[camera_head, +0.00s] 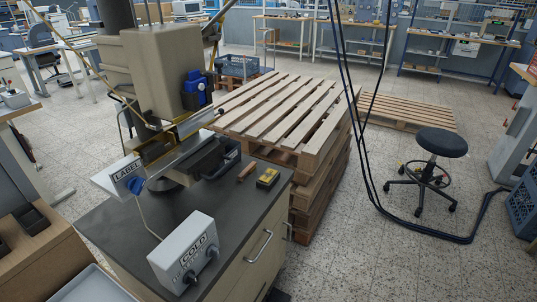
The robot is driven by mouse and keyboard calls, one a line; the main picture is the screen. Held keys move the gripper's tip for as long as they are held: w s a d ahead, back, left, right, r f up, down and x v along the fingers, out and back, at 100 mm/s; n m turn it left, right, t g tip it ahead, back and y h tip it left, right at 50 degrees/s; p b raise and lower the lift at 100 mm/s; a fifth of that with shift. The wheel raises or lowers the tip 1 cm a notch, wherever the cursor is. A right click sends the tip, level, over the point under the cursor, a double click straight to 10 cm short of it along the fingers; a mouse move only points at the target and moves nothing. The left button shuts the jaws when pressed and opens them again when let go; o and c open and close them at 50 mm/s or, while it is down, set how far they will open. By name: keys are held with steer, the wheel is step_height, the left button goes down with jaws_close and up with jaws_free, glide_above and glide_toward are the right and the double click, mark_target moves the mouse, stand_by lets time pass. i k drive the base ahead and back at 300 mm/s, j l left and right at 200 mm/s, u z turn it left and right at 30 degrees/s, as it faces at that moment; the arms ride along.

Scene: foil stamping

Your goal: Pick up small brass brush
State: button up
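A small brown, wooden-looking bar (247,171), which looks like the small brass brush, lies on the dark top of the cabinet (215,210). It is near the cabinet's back right edge, right of the stamping machine (165,80). Its bristles are too small to make out. A yellow and black block (268,178) lies just to its right, apart from it. My gripper is not in view.
A grey control box marked COLD (184,253) stands at the cabinet's front. Stacked wooden pallets (315,150) stand close behind the cabinet. A black stool (440,145) and hanging cables (362,150) are to the right.

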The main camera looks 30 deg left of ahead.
mark_target(250, 169)
steer(key=i+u, duration=0.1)
steer(key=i, duration=0.35)
steer(key=i+l, duration=0.2)
steer(key=i, duration=0.2)
steer(key=i+l+u, duration=0.15)
steer(key=i, duration=0.3)
steer(key=i+l+u, duration=0.15)
steer(key=i+u, duration=0.2)
steer(key=u, duration=0.15)
steer(key=i+l+u, duration=0.25)
steer(key=u, duration=0.2)
steer(key=i+l+u, duration=0.3)
steer(key=u, duration=0.2)
steer(key=i+l+u, duration=0.15)
steer(key=l+u, duration=0.35)
steer(key=i+l+u, duration=0.15)
steer(key=l+u, duration=0.3)
steer(key=l, duration=0.45)
steer(key=l+u, duration=0.45)
steer(key=l, duration=0.45)
